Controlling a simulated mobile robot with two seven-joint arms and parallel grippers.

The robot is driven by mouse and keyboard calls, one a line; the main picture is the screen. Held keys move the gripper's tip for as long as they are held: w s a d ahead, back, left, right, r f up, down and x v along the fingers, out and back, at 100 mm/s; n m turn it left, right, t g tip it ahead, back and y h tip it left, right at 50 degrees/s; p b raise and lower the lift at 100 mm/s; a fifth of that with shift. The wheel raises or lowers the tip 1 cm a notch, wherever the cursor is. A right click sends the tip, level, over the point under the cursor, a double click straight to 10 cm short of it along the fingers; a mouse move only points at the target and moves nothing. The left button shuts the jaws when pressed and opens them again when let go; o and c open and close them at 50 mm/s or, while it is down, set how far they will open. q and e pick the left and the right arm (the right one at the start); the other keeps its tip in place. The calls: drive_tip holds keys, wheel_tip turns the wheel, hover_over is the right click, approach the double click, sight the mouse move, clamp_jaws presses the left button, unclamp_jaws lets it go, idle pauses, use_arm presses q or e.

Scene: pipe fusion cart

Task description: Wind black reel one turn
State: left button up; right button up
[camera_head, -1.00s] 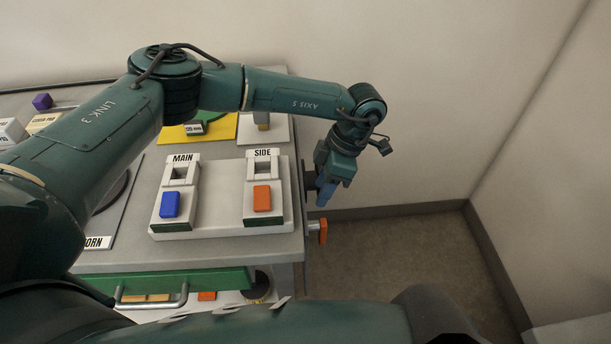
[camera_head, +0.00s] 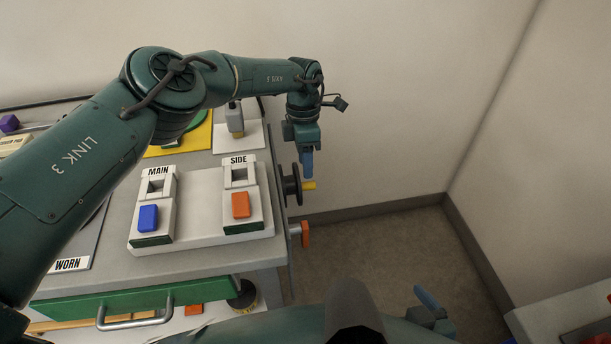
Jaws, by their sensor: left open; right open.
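The black reel (camera_head: 291,187) is mounted on the right side of the cart, and its yellow crank handle (camera_head: 309,186) sticks out to the right. My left gripper (camera_head: 308,170) points down with its blue fingers just above the handle. It is open, and I cannot tell whether the fingers touch the handle. Only part of the reel's face shows, seen nearly edge-on. My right gripper (camera_head: 427,297) is low at the right, away from the cart, open and empty, with a blue finger visible.
An orange knob (camera_head: 305,234) sticks out of the cart's side below the reel. On the cart top is a white switch panel (camera_head: 199,206) marked MAIN and SIDE. A green drawer (camera_head: 85,310) is at the front. Floor right of the cart is clear; a pale surface (camera_head: 572,317) stands at the lower right.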

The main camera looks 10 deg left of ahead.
sight(297, 184)
use_arm(q)
drive_tip(key=f, duration=0.3)
drive_tip(key=s+f, duration=0.1)
drive_tip(key=f, duration=0.1)
drive_tip(key=shift+d+f, duration=0.15)
drive_tip(key=shift+c, duration=0.4)
